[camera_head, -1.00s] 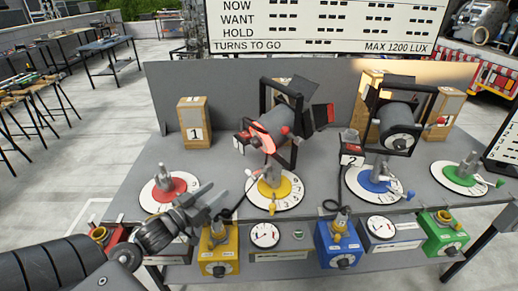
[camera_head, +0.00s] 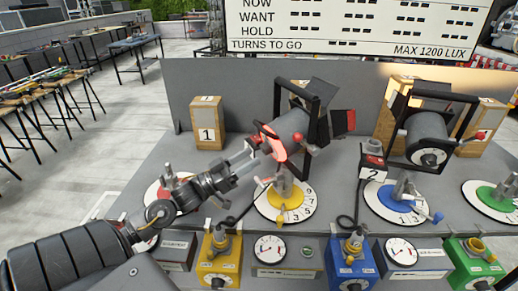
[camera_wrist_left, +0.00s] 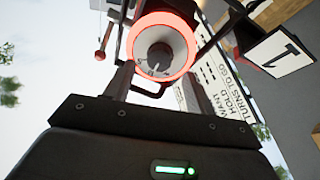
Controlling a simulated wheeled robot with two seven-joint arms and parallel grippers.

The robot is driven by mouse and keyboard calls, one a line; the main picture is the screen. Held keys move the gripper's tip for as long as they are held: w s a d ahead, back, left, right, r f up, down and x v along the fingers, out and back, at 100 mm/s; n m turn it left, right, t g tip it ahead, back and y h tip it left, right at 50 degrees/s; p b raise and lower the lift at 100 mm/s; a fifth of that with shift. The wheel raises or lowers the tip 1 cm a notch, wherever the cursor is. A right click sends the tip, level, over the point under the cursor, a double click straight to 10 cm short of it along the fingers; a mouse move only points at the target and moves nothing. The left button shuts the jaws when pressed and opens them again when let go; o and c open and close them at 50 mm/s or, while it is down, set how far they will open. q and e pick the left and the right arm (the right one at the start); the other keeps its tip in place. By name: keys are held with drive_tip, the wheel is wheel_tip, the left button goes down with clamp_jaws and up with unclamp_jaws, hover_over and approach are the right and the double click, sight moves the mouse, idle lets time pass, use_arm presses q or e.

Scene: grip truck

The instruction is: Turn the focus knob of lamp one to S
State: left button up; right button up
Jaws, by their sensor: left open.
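A grey lamp (camera_head: 291,126) with a glowing red ring on its back sits in a black yoke above the yellow dial (camera_head: 287,203). In the left wrist view its back shows a round grey focus knob (camera_wrist_left: 159,59) with small marks, inside the red ring (camera_wrist_left: 188,45). Its letters are too small to read. My left gripper (camera_head: 248,160) is open, just left of the lamp's back and pointing at it. In the left wrist view its fingers (camera_wrist_left: 152,86) stand apart below the knob, with nothing seen held between them. My right gripper is not in view.
A second lamp (camera_head: 427,135) stands at the right over the blue dial (camera_head: 385,202). Wooden box 1 (camera_head: 207,126) is at the back left. A red-tipped lever (camera_wrist_left: 101,54) sits beside the ring. Coloured control boxes line the front; a board (camera_head: 350,45) hangs behind.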

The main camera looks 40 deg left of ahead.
sight(262, 150)
use_arm(q)
drive_tip(key=x, duration=0.2)
drive_tip(key=shift+w+d+r+p, duration=0.1)
drive_tip(key=shift+w+r+p, duration=0.1)
drive_tip(key=shift+p, duration=0.1)
drive_tip(key=shift+w+d+r, duration=0.15)
drive_tip(key=shift+w+d, duration=0.15)
drive_tip(key=shift+w, duration=0.35)
drive_tip(key=shift+c, duration=0.3)
drive_tip(key=c, duration=0.9)
